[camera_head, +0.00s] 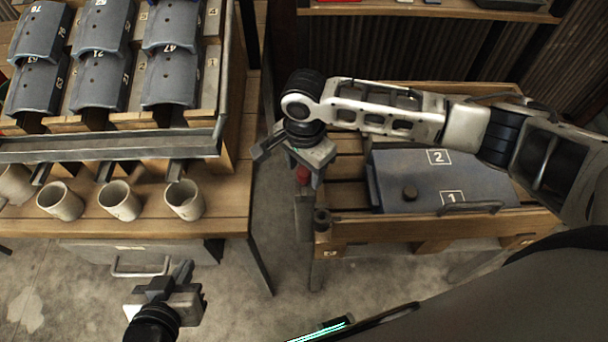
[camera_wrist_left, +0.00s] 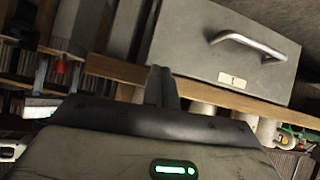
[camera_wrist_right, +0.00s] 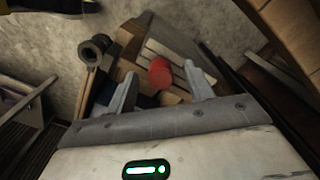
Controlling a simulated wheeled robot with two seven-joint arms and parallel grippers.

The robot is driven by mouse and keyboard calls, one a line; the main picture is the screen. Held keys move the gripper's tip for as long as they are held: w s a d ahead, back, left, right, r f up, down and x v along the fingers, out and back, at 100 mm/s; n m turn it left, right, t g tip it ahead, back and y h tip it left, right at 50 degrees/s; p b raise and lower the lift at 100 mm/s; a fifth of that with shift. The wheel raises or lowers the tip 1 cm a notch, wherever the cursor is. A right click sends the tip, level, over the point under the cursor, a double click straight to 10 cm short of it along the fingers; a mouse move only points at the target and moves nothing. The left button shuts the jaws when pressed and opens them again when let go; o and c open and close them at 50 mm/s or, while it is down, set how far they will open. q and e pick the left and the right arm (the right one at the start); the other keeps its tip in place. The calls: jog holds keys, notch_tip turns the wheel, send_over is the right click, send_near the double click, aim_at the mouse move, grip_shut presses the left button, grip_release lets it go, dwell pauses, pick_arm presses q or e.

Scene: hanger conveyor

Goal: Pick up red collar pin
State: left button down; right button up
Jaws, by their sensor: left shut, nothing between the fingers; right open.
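The red collar pin (camera_head: 303,175) stands at the left end of the wooden pallet bench, on top of a grey post. In the right wrist view the red pin (camera_wrist_right: 160,73) lies between my open fingertips, and I cannot tell whether they touch it. My right gripper (camera_head: 299,167) is open over the pin and hides part of it. My left gripper (camera_head: 186,271) is shut and empty in front of the left bench, by the drawer. Its closed fingers (camera_wrist_left: 161,82) show in the left wrist view, where a small red thing (camera_wrist_left: 60,66) also shows at upper left.
A grey case (camera_head: 400,170) marked 1 and 2 lies on the pallet bench (camera_head: 420,228). Mugs (camera_head: 120,201) stand on the left bench below a rack of numbered grey parts (camera_head: 102,78). A drawer with a handle (camera_head: 140,265) hangs underneath. Bare floor separates the benches.

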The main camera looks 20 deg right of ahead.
jog(key=shift+f, duration=0.45)
jog(key=shift+c, duration=0.2)
jog(key=c, duration=0.9)
jog(key=shift+r, duration=0.1)
jog(key=shift+c, duration=0.2)
